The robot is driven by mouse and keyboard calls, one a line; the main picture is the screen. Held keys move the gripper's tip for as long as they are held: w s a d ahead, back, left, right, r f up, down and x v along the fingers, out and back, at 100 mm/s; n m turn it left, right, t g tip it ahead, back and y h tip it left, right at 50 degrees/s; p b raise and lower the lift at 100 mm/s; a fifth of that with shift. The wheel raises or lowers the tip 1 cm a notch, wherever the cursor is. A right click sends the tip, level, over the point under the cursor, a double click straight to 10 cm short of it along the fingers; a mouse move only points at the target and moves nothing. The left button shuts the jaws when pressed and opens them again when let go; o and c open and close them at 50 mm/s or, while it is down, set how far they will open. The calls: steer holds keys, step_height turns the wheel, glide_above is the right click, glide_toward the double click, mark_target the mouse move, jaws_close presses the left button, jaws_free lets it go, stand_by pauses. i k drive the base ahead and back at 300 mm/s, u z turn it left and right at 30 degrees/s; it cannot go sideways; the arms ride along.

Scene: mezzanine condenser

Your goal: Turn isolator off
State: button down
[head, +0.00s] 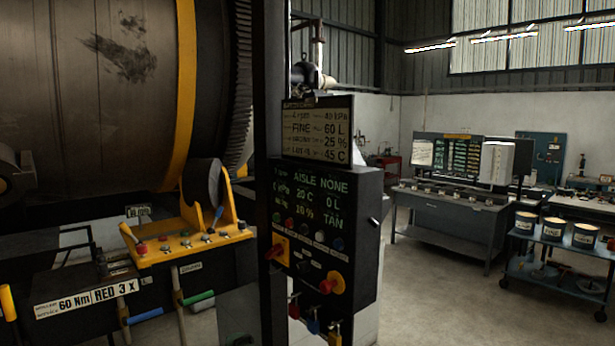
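A black control panel (352,199) stands upright in the middle of the head view, with a lit green text display and a row of small coloured buttons. A red handle on a yellow square plate (277,250) sits at the panel's lower left and looks like the isolator; its on or off position is too small to read. A red knob with a yellow surround (332,284) sits at the lower right of the panel. No label naming the isolator is legible. My gripper is not in view.
A large dark drum with a yellow band (185,90) fills the left. A yellow bracket with knobs (190,247) stands below it, near coloured handles. A workbench (450,215) and a cart with several tins (560,265) stand right. Grey floor (450,310) is open between.

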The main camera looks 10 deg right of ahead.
mark_target(277, 250)
steer(key=i, duration=0.85)
steer(key=u, duration=0.05)
